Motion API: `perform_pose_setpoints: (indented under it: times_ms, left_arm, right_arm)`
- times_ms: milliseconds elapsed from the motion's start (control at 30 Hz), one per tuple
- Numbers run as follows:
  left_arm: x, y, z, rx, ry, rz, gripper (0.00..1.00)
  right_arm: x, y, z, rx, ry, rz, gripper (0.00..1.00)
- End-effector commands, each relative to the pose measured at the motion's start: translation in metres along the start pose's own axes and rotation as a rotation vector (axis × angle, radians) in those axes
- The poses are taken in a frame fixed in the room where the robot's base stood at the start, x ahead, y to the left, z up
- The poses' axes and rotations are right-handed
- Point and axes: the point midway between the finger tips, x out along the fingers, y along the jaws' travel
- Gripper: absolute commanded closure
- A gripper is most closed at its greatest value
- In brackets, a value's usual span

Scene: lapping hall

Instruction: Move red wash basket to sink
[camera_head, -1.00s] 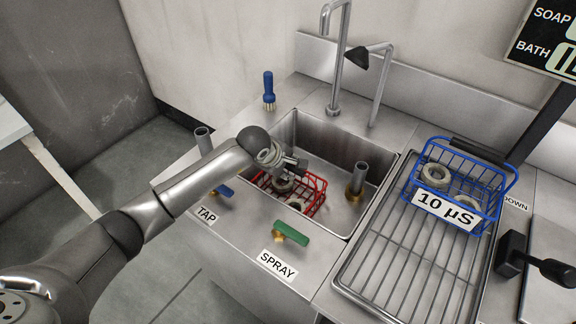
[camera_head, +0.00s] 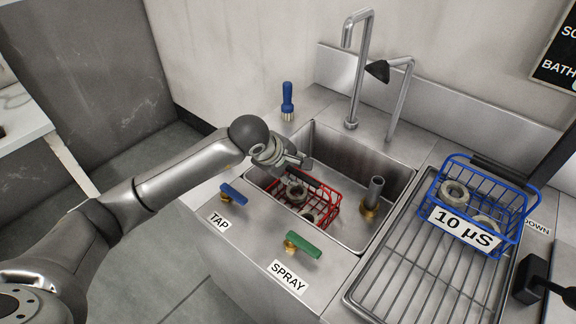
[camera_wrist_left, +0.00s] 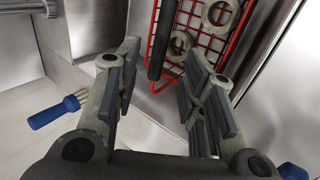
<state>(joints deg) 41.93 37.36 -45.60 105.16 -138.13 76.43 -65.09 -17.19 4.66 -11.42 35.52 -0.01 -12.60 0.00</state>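The red wash basket (camera_head: 330,205) sits on the floor of the steel sink (camera_head: 345,150), at its front left, with grey rings (camera_head: 297,192) inside. My left gripper (camera_head: 302,161) is just above the basket's back left side. The left wrist view shows its two fingers (camera_wrist_left: 160,75) spread apart. The basket's dark handle bar (camera_wrist_left: 160,42) shows beyond the fingers, in the gap between them. Nothing is visibly clamped. The basket's red wires (camera_wrist_left: 205,45) also show there. Part of the basket is hidden by the gripper. My right gripper does not show.
A blue basket (camera_head: 457,201) labelled 10 µS stands on the wire rack (camera_head: 400,285) right of the sink. The blue TAP lever (camera_head: 233,194) and green SPRAY lever (camera_head: 303,244) are at the front edge. An upright pipe (camera_head: 375,192) and tall faucet (camera_head: 360,65) stand nearby.

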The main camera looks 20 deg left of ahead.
Motion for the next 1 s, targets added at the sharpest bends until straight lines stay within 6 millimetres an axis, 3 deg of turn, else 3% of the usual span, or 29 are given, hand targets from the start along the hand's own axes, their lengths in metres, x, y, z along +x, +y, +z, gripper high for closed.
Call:
perform_pose_setpoints:
  times_ms: [233, 767, 867, 1000]
  left_arm:
    - [-0.026, 0.000, 0.000, 0.000, 0.000, 0.000, 0.62]
    - [-0.028, 0.000, 0.000, -0.001, -0.001, -0.001, 0.62]
    - [-0.033, 0.003, 0.000, -0.001, -0.001, 0.000, 0.62]
    - [-0.054, 0.017, 0.000, -0.001, -0.001, 0.000, 0.62]
  right_arm:
    - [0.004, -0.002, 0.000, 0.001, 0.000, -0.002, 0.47]
    - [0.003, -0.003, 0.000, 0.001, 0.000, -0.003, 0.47]
    - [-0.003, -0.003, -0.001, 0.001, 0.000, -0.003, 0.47]
    - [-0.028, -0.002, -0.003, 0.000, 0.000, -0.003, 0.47]
